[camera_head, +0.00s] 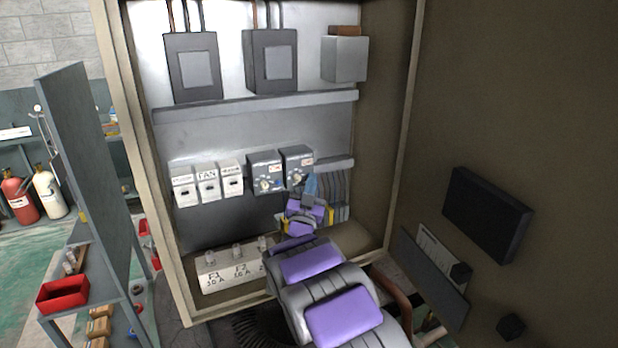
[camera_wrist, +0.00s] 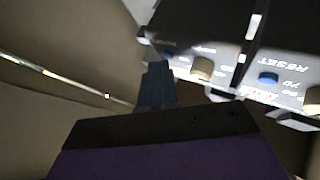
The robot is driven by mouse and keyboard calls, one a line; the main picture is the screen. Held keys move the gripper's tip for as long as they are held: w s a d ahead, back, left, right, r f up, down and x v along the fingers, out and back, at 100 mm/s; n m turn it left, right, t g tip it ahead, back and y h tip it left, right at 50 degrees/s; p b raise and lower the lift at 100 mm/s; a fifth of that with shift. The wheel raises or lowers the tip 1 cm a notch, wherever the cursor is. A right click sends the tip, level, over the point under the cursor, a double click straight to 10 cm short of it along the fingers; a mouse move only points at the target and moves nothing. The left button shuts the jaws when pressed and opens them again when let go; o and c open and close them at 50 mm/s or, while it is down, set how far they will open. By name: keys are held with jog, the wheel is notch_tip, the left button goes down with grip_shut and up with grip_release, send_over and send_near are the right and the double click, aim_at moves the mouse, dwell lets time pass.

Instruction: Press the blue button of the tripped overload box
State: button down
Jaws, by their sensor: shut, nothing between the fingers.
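Two dark grey overload boxes are mounted side by side in the cabinet, the left one (camera_head: 265,173) and the right one (camera_head: 298,166). Each has a pale knob on its face. The wrist view shows them upside down, with a blue button (camera_wrist: 268,78) beside "RESET" on one box and another blue button (camera_wrist: 168,55) on the other. My gripper (camera_head: 311,187) is shut and empty, at the lower right of the right box. In the wrist view its blue-grey fingertips (camera_wrist: 157,76) lie close to the second button; contact cannot be told. Which box is tripped is unclear.
White labelled modules (camera_head: 208,184) stand left of the boxes. A grey duct (camera_head: 255,107) runs above, and a fuse panel (camera_head: 222,277) sits below. The cabinet's right wall (camera_head: 410,150) and open door (camera_head: 500,120) bound the right side.

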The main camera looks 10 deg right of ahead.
jog(key=shift+s, duration=0.1)
jog(key=shift+s+d+f+b, duration=0.1)
jog(key=shift+s+b, duration=0.1)
jog(key=shift+s, duration=0.15)
jog(key=shift+s+d+b, duration=0.1)
jog(key=shift+s+b, duration=0.05)
jog(key=shift+s, duration=0.15)
jog(key=s+b, duration=0.1)
jog(key=s, duration=0.1)
jog(key=s+d, duration=0.1)
jog(key=s, duration=0.1)
jog(key=shift+s+d+b, duration=0.15)
jog(key=shift+s+b, duration=0.25)
dwell(0.6)
